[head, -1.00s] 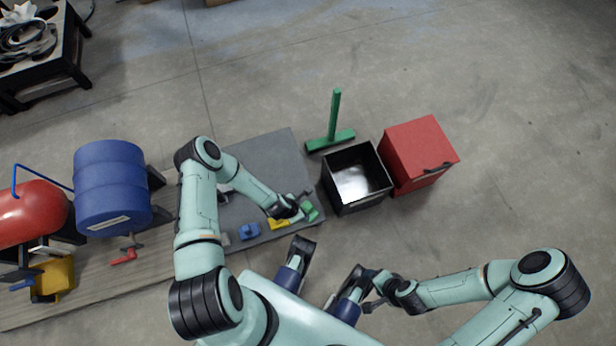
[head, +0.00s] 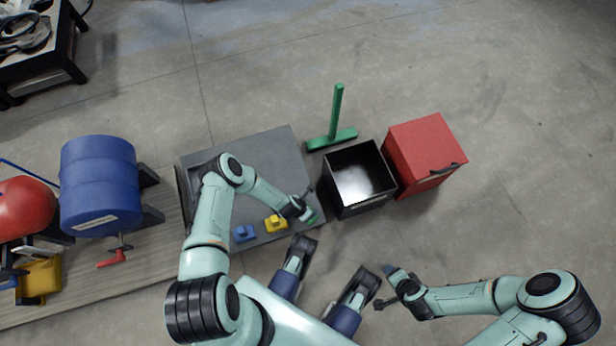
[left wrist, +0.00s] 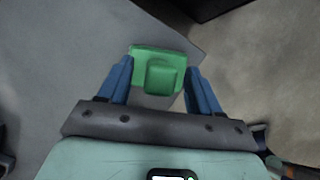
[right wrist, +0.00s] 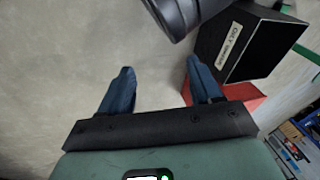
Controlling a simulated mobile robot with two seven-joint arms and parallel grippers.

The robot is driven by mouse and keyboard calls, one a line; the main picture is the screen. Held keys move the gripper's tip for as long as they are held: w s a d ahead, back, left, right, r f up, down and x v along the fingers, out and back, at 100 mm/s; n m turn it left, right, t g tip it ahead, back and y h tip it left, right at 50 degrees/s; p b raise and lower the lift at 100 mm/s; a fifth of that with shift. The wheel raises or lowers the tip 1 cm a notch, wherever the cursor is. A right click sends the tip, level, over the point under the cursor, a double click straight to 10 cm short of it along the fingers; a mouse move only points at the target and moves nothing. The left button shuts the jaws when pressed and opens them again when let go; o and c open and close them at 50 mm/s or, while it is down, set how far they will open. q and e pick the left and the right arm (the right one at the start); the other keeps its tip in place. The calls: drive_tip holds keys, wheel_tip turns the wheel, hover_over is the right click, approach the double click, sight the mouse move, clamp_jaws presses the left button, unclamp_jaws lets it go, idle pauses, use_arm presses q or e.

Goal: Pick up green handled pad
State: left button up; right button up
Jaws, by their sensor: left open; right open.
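The green handled pad (left wrist: 143,54) lies near the corner of the grey platform (left wrist: 75,62), with its raised block handle facing up. In the left wrist view my open left gripper (left wrist: 158,75) has its two blue fingers on either side of the handle, with gaps on both sides. Whether the fingers are down at the handle's height I cannot tell. In the head view my left gripper (head: 308,205) mostly hides the pad, and only a bit of green (head: 312,220) shows. My right gripper (right wrist: 157,85) is open and empty over the bare floor.
A yellow pad (head: 275,223) and a blue pad (head: 244,233) lie left of the green one on the platform. An open black bin (head: 380,199) and a red box (head: 424,150) stand to the right.

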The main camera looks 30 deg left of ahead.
use_arm(q)
drive_tip(key=x, duration=0.2)
drive_tip(key=shift+w+f+b, duration=0.1)
drive_tip(key=shift+f+b, duration=0.15)
drive_tip(key=shift+b, duration=0.1)
drive_tip(key=c, duration=1.1)
drive_tip(key=shift+o, duration=0.2)
use_arm(e)
drive_tip(key=shift+s+d+f+g, duration=0.2)
drive_tip(key=shift+s+f+g, duration=0.3)
drive_tip(key=shift+s+f, duration=0.75)
use_arm(q)
drive_tip(key=shift+r, duration=0.15)
use_arm(e)
drive_tip(key=shift+r, duration=0.1)
use_arm(q)
drive_tip(key=shift+r+p, duration=0.3)
drive_tip(key=shift+r, duration=0.25)
wheel_tip(320, 180, up, 3)
drive_tip(key=shift+f+p, duration=0.15)
drive_tip(key=shift+p, duration=0.4)
wheel_tip(320, 180, up, 16)
drive_tip(key=p, duration=0.5)
use_arm(e)
drive_tip(key=s+a+r+g+y, duration=0.1)
drive_tip(key=s+a+r, duration=0.4)
drive_tip(key=r, duration=0.4)
drive_tip(key=shift+s+n+g+y, duration=0.3)
drive_tip(key=shift+s, duration=0.1)
